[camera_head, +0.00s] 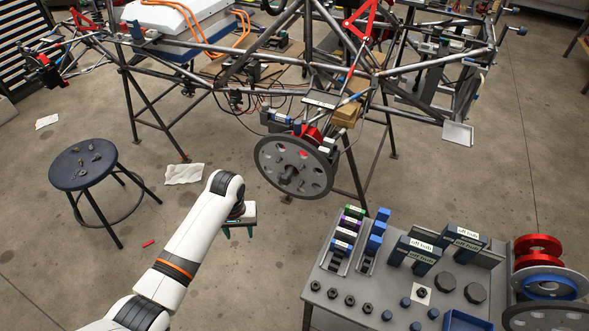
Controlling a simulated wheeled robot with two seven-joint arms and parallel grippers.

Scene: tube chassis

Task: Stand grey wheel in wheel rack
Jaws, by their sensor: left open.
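A large grey wheel (293,168) with round holes sits upright at the front of the tube chassis, at its hub. My left gripper (239,231) is open and empty, over the floor to the lower left of this wheel and apart from it. At the right edge, several wheels are grouped beside the table: a red wheel (538,247), a blue-hubbed wheel (552,284) and a grey wheel (548,317) cut off by the frame. The wheel rack cannot be clearly made out; those wheels hide most of whatever holds them. My right gripper is out of view.
A grey table (322,282) at lower right holds labelled dark blocks (414,250), coloured parts in trays, hex nuts and a blue bin (466,322). A blue stool (84,164) stands at left. Chassis tubes and stand legs surround the mounted wheel. Floor between stool and table is mostly clear.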

